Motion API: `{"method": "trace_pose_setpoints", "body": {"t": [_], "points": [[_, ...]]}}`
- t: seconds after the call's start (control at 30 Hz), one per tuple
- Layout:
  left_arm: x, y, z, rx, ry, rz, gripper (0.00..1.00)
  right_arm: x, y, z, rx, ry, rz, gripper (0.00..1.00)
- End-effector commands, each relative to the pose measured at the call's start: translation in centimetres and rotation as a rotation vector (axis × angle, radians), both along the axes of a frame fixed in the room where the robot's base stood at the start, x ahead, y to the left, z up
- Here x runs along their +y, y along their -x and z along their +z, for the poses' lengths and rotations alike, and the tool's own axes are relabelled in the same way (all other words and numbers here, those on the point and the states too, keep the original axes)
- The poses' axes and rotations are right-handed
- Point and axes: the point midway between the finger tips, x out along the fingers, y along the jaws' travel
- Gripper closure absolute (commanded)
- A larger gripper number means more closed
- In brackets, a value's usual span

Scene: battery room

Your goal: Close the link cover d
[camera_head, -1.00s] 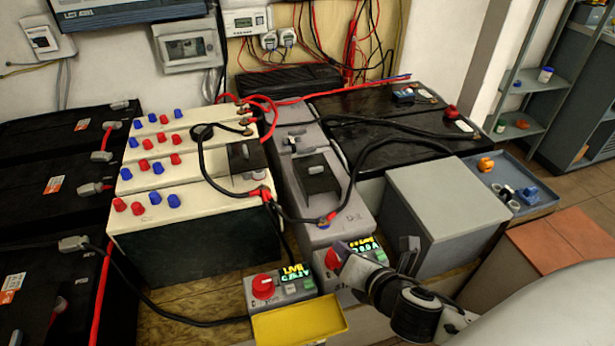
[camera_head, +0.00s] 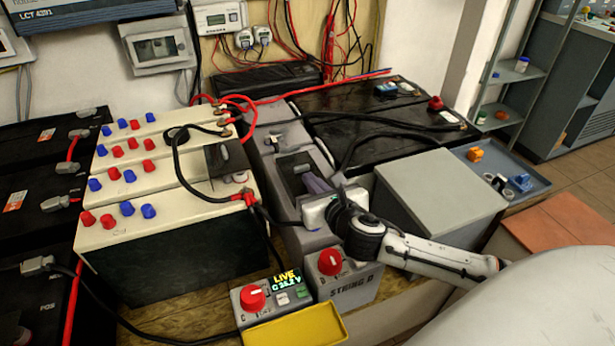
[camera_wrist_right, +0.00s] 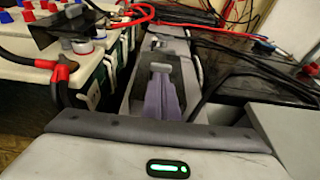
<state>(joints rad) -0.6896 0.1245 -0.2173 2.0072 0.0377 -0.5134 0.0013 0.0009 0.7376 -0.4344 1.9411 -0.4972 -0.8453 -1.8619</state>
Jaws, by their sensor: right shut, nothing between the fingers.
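The link cover d, a dark plate with a small grey handle (camera_head: 298,172), is on the grey battery (camera_head: 284,138) in the middle. In the right wrist view the dark plate (camera_wrist_right: 180,62) lies straight ahead, with its grey handle (camera_wrist_right: 161,67) near its middle. I cannot tell how far the plate is tilted. My right gripper (camera_head: 310,178) is over the grey battery, its purple-grey fingers shut and empty. In the wrist view the fingertips (camera_wrist_right: 162,76) are just at the near side of the handle; contact is unclear. My left gripper is not in view.
A second dark cover (camera_head: 228,158) stands raised on the cream battery (camera_head: 170,222) to the left. Black and red cables run close on both sides. The string D box (camera_head: 345,284) is below my right wrist. A grey box (camera_head: 440,185) stands to the right.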

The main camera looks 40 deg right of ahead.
Motion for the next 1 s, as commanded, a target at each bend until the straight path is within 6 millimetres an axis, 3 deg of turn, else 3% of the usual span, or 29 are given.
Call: {"method": "trace_pose_setpoints", "body": {"t": [0.2,0.73,0.87,1.0], "points": [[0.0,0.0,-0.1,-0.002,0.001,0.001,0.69,-0.5,-2.2,0.0,0.000,-0.001,0.000,1.00],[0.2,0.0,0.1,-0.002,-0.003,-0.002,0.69,-0.7,-3.0,0.1,0.000,-0.001,0.000,1.00],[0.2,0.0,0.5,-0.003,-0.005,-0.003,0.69,-1.1,-4.7,0.4,-0.002,0.000,-0.001,1.00],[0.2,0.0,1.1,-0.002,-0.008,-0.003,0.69,-2.1,-7.7,0.5,-0.003,0.000,-0.004,1.00]]}}
